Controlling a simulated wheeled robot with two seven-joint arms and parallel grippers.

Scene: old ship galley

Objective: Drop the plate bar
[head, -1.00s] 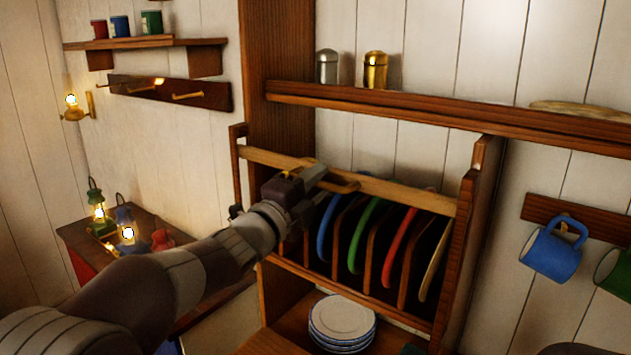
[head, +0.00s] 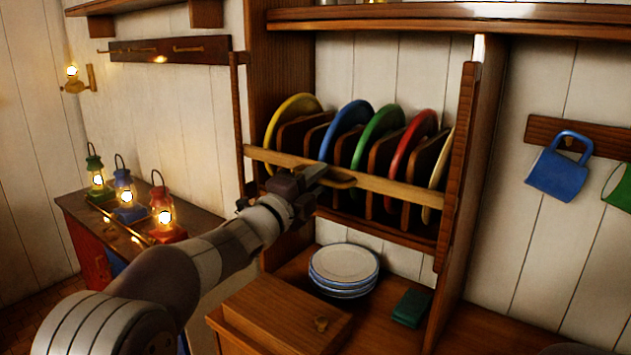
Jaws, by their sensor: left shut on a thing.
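The plate bar (head: 400,190) is a pale wooden rail across the front of the plate rack, between two dark uprights. It crosses the plates at about their lower half. My left gripper (head: 318,178) is shut on the bar's handle, left of the bar's middle. Behind the bar stand a yellow plate (head: 290,108), a blue plate (head: 346,125), a green plate (head: 380,132), a red plate (head: 412,140) and a cream plate (head: 441,165), upright between wooden dividers. My right gripper is not in view.
A stack of white plates (head: 344,264) stands on the counter below the rack, beside a green folded cloth (head: 411,308) and a wooden box (head: 275,315). Lit lanterns (head: 163,212) stand at left. A blue mug (head: 560,170) hangs at right.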

